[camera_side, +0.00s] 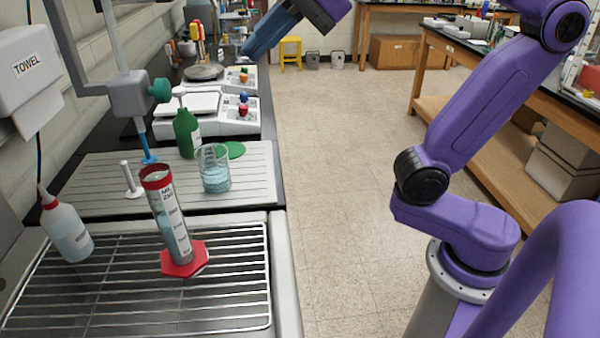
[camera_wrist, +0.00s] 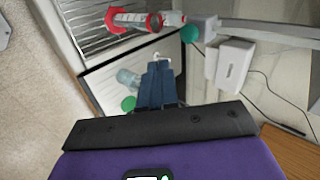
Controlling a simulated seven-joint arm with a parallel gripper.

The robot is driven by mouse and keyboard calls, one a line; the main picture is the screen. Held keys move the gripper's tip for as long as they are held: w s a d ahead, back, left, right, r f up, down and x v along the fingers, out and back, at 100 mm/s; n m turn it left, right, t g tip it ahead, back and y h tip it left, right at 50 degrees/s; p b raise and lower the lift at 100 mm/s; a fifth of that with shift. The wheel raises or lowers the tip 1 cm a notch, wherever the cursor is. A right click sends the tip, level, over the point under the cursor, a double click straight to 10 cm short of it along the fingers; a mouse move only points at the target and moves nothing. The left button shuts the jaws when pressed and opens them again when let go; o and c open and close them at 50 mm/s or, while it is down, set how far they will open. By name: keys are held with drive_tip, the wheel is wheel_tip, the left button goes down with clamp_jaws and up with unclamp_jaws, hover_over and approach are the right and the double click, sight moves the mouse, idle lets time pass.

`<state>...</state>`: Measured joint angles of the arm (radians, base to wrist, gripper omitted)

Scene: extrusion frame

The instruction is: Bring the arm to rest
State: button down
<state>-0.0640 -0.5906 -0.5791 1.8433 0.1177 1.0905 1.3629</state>
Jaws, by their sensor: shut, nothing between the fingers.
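My gripper (camera_side: 262,42) is raised at the top of the side view, above the far end of the bench and well apart from the objects on it. Its blue fingers are together with nothing between them. They also show together in the wrist view (camera_wrist: 157,72). The purple arm rises from its pedestal at the right of the side view. The upper middle of the arm is cut off by the picture's top edge.
A cylinder with red base (camera_side: 172,220) stands on the wire rack (camera_side: 110,290). A beaker (camera_side: 214,170), green bottle (camera_side: 186,132) and balances (camera_side: 225,110) stand behind. A wash bottle (camera_side: 66,232) is at left. The floor (camera_side: 345,180) between bench and arm is clear.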

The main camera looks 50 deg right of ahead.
drive_tip(key=s+d+f+n+g+h, duration=0.1)
drive_tip(key=s+d+f+n+g, duration=0.15)
drive_tip(key=f+n, duration=0.4)
drive_tip(key=s+d+f+n+g+h, duration=0.2)
drive_tip(key=s+f+n, duration=0.15)
drive_tip(key=f, duration=0.65)
drive_tip(key=s+d+f+n+g+h, duration=0.1)
drive_tip(key=s+d+f+n+h, duration=0.2)
drive_tip(key=s+d+f+n, duration=0.5)
wheel_tip(320, 180, down, 3)
drive_tip(key=s+n, duration=0.1)
drive_tip(key=n, duration=0.1)
drive_tip(key=shift+s+n+g, duration=0.35)
drive_tip(key=shift+n, duration=0.05)
